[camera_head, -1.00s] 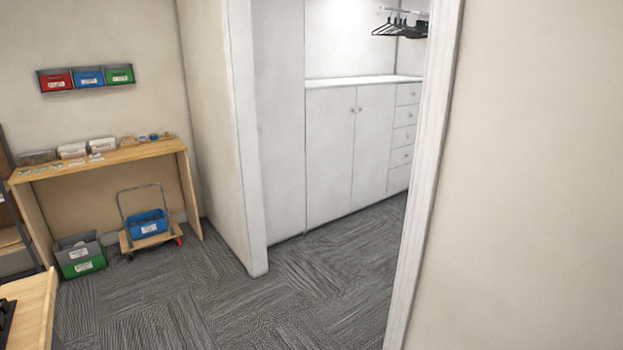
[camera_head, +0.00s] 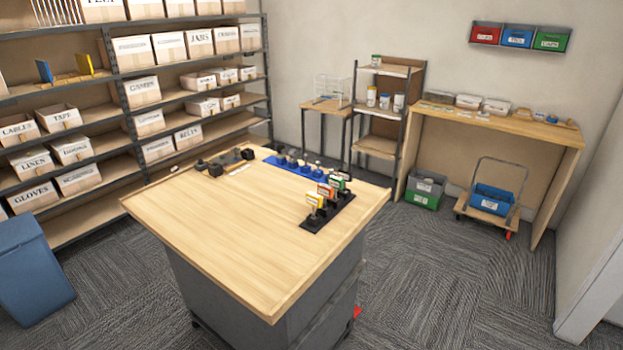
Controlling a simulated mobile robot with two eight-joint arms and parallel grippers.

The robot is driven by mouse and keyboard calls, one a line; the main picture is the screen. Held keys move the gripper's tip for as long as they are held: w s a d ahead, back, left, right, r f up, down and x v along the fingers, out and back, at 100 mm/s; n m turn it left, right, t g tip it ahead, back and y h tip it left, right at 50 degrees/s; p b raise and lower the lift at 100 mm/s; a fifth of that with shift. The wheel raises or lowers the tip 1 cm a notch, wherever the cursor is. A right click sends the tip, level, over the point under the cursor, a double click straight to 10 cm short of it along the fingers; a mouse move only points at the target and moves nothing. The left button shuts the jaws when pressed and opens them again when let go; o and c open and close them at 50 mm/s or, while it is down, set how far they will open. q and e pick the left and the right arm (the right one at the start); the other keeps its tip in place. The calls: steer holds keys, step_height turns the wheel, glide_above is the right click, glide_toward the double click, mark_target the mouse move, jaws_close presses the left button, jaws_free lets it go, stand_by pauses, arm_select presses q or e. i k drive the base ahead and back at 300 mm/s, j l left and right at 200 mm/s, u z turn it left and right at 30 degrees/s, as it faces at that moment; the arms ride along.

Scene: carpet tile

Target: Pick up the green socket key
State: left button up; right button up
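A small upright piece with a green and white tag (camera_head: 339,181) stands on the dark strip at the right edge of the wooden worktable (camera_head: 230,240). It is too small to tell for sure that it is the green socket key. Beside it on the same dark strip (camera_head: 313,222) stand a piece with an orange-red tag (camera_head: 326,191) and one with a yellow tag (camera_head: 315,201). Neither of my grippers is in view.
Shelves of labelled boxes (camera_head: 160,45) stand left, with a blue bin (camera_head: 30,270). Carpet is clear right of the table, before the trolley (camera_head: 488,208).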

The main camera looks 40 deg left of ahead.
mark_target(337, 184)
steer(key=i+u, duration=0.15)
steer(key=u, duration=0.25)
steer(key=i+l+u, duration=0.1)
steer(key=u, duration=0.3)
steer(key=i+l+u, duration=0.15)
steer(key=u, duration=0.2)
steer(key=i+l+u, duration=0.1)
steer(key=u, duration=0.3)
steer(key=i+l+u, duration=0.15)
steer(key=u, duration=0.25)
steer(key=l+u, duration=0.35)
steer(key=i+l+u, duration=0.1)
steer(key=l+u, duration=0.3)
